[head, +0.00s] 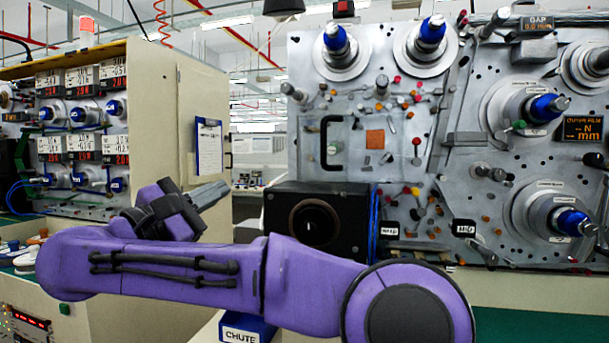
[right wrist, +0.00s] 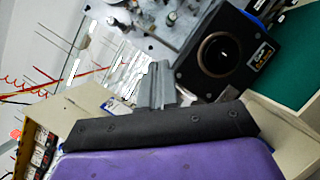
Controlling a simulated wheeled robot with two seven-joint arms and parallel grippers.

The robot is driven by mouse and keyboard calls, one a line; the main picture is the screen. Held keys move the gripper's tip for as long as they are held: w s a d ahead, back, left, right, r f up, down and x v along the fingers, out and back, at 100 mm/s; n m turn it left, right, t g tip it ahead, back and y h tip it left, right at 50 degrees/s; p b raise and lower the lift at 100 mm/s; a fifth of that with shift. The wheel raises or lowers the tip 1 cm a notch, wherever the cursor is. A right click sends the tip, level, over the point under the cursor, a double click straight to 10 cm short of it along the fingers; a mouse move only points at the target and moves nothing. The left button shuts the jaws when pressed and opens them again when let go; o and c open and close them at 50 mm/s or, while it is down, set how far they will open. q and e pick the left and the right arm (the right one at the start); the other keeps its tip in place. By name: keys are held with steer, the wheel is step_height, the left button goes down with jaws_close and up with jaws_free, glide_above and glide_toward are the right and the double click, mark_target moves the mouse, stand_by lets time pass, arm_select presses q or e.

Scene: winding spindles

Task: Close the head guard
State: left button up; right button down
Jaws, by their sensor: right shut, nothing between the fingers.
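A clear panel with a black C-shaped handle (head: 325,143) is on the left part of the grey winding machine face, above a black box with a round opening. It looks like the head guard (head: 345,125); its edges are faint, and I cannot tell how far open it stands. My right gripper (head: 222,192) is shut and empty, left of the black box and below and left of the handle, clear of both. In the right wrist view its closed fingers (right wrist: 160,78) point toward the machine. My left gripper is not in view.
The black box (head: 345,225) juts out below the handle; it also shows in the right wrist view (right wrist: 222,52). Blue-tipped spindles (head: 430,35) stick out of the machine face. A cream cabinet (head: 150,110) stands at left. A blue CHUTE bin (head: 245,328) sits below my arm.

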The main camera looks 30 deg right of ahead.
steer(key=s+d+r+m+g+y, duration=0.2)
steer(key=s+r+m+y, duration=0.1)
steer(key=s+r+m, duration=0.55)
steer(key=s+p+x, duration=0.1)
steer(key=p+x, duration=0.2)
steer(key=x, duration=0.9)
steer(key=shift+d, duration=0.5)
steer(key=shift+f, duration=0.1)
